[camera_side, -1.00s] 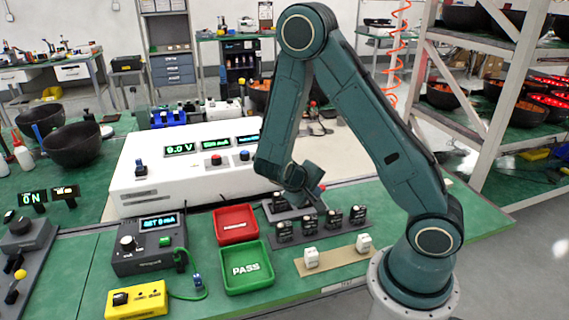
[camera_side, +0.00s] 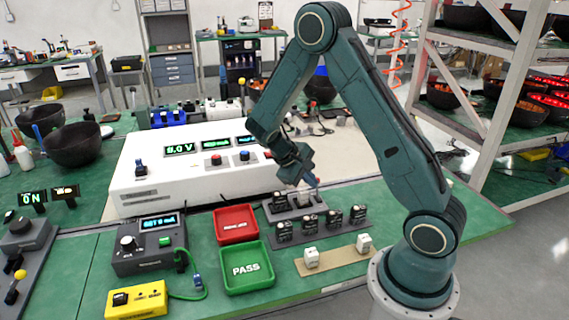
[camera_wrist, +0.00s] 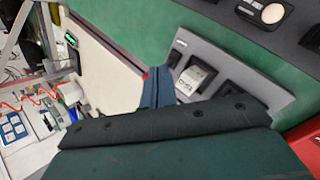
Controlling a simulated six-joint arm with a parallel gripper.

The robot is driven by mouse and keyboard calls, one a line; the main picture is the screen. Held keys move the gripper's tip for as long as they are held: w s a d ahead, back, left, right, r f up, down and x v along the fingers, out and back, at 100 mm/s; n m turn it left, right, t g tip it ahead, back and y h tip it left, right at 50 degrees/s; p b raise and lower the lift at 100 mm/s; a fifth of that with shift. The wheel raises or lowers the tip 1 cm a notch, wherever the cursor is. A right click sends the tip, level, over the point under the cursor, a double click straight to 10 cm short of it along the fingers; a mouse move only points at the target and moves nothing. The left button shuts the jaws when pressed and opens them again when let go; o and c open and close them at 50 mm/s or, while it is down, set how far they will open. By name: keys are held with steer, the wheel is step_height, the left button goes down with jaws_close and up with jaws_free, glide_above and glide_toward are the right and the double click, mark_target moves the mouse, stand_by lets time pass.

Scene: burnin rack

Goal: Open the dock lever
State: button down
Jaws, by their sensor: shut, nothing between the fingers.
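The dock is a grey plate with dark sockets (camera_side: 276,216) behind the row of black units. It also shows in the wrist view (camera_wrist: 262,88). A white block (camera_wrist: 195,77) sits in one socket. My gripper (camera_side: 314,183) is shut and empty, with its blue fingers pointing down at the dock's back right side. In the wrist view the blue fingers (camera_wrist: 155,88) are beside the plate's end, left of the white block. A small red bit (camera_wrist: 145,75) shows against the fingers, perhaps the lever's knob. The lever itself is mostly hidden, and I cannot tell its position or whether I touch it.
Several black units (camera_side: 333,218) stand in front of the dock. A tan strip (camera_side: 337,262) with two white blocks lies nearer. A red tray (camera_side: 236,226) and a green PASS tray (camera_side: 246,268) are to the left. A white instrument box (camera_side: 150,190) stands behind.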

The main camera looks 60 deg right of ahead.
steer(key=shift+r, duration=0.25)
steer(key=shift+a+r, duration=0.1)
steer(key=shift+r, duration=0.4)
steer(key=shift+r, duration=0.1)
stand_by(0.4)
steer(key=a+v, duration=0.1)
steer(key=v, duration=1.1)
steer(key=shift+w+a, duration=0.15)
steer(key=shift+w, duration=0.25)
